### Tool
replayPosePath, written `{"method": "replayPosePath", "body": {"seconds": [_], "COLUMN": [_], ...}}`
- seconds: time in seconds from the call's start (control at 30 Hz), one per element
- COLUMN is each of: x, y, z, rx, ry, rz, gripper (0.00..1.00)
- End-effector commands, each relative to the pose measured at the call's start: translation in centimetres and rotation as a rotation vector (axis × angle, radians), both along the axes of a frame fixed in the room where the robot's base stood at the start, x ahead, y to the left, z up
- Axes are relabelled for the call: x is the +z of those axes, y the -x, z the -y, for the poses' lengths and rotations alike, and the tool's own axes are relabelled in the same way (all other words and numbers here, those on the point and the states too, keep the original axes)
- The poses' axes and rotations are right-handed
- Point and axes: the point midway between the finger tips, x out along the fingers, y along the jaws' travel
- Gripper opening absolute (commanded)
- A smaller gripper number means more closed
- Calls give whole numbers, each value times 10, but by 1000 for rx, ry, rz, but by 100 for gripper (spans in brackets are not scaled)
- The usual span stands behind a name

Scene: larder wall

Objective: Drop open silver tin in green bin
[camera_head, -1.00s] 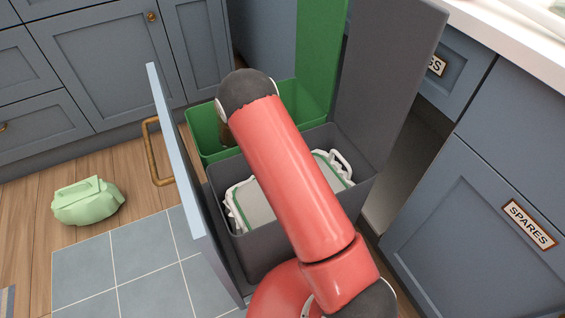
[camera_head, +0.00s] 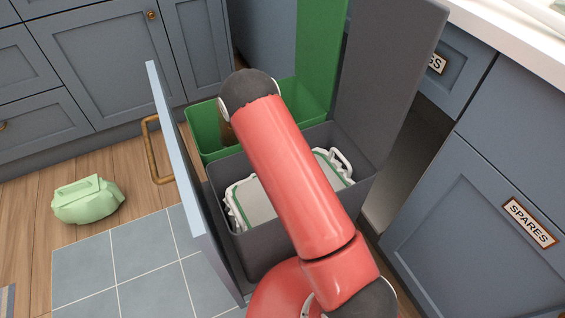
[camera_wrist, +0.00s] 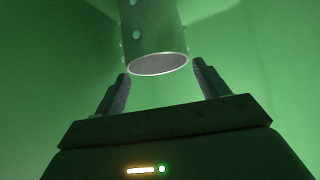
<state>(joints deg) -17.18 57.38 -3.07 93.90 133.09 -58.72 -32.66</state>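The silver tin (camera_wrist: 152,30) shows at the top of the wrist view, with its round open-looking end towards me and small bumps on its side. My gripper (camera_wrist: 162,72) has its two fingers spread, one to each side of the tin's near end. A narrow gap shows between the tin and the right finger, and the tin appears apart from the fingers. Green walls surround both. In the head view my arm reaches over the green bin (camera_head: 203,130); my gripper and the tin are hidden there.
A grey bin (camera_head: 219,178) with a white, green-edged liner or container (camera_head: 256,205) stands nearer in the pulled-out drawer. The drawer front (camera_head: 178,160) is at left. A pale green bag-like item (camera_head: 88,200) lies on the floor. Cabinets (camera_head: 470,215) stand at right.

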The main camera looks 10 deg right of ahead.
Motion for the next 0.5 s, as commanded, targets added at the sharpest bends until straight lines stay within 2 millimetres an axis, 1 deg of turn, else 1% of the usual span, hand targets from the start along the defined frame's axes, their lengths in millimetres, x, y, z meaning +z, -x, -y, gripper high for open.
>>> {"method": "replayPosePath", "body": {"seconds": [0.13,0.23,0.27,0.5], "x": [4,16,18,49], "y": [0,0,-1,-4], "z": [0,-1,-5,-36], "rx": [1,0,1,1], "ry": [0,0,-2,-2], "rz": [1,3,2,2], "gripper": [73,73,73,73]}}
